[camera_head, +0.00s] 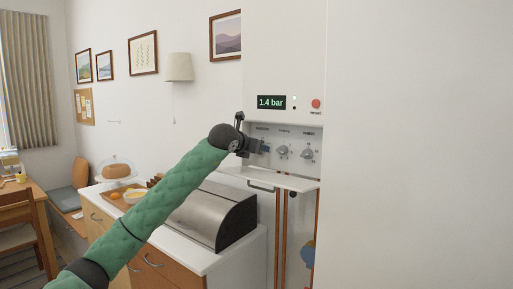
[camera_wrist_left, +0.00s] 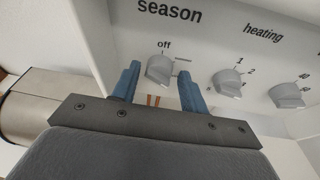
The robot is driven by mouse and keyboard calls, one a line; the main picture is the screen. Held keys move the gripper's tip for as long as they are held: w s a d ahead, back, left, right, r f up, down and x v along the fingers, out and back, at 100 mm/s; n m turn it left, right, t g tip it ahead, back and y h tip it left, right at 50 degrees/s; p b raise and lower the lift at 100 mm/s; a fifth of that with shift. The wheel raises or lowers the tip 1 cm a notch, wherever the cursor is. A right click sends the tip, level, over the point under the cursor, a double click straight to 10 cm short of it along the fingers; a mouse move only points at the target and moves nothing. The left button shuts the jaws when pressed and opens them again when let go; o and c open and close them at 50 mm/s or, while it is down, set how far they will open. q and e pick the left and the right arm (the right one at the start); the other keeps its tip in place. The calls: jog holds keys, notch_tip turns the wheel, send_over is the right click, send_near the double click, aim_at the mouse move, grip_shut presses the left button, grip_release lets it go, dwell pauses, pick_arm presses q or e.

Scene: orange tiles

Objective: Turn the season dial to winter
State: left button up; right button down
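The season dial (camera_wrist_left: 159,72) is a light grey knob under the word "season" in the left wrist view. "Off" is printed just above it, and its other labels are hidden or unreadable. Which way the dial points I cannot tell for sure. My left gripper (camera_head: 263,147) is at the left end of the boiler's control panel (camera_head: 294,134). Its two blue fingers are apart, one on each side of the season dial. Whether they touch it I cannot tell. In the head view the gripper hides this dial. My right gripper is not in view.
The heating dial (camera_wrist_left: 228,82) and a third dial (camera_wrist_left: 288,95) sit to the right. Above are a "1.4 bar" display (camera_head: 271,102) and a red reset button (camera_head: 316,104). A flap (camera_head: 285,181) juts out below the panel. A steel bread box (camera_head: 212,215) stands on the counter.

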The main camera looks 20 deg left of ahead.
pick_arm(q)
jog(key=shift+o, duration=0.3)
jog(key=shift+r, duration=0.1)
jog(key=shift+s+a, duration=0.1)
jog(key=shift+s, duration=0.2)
jog(key=b+v, duration=0.2)
jog(key=v, duration=0.4)
jog(key=shift+s+a+r, duration=0.1)
jog(key=shift+s+r, duration=0.1)
jog(key=shift+s, duration=0.3)
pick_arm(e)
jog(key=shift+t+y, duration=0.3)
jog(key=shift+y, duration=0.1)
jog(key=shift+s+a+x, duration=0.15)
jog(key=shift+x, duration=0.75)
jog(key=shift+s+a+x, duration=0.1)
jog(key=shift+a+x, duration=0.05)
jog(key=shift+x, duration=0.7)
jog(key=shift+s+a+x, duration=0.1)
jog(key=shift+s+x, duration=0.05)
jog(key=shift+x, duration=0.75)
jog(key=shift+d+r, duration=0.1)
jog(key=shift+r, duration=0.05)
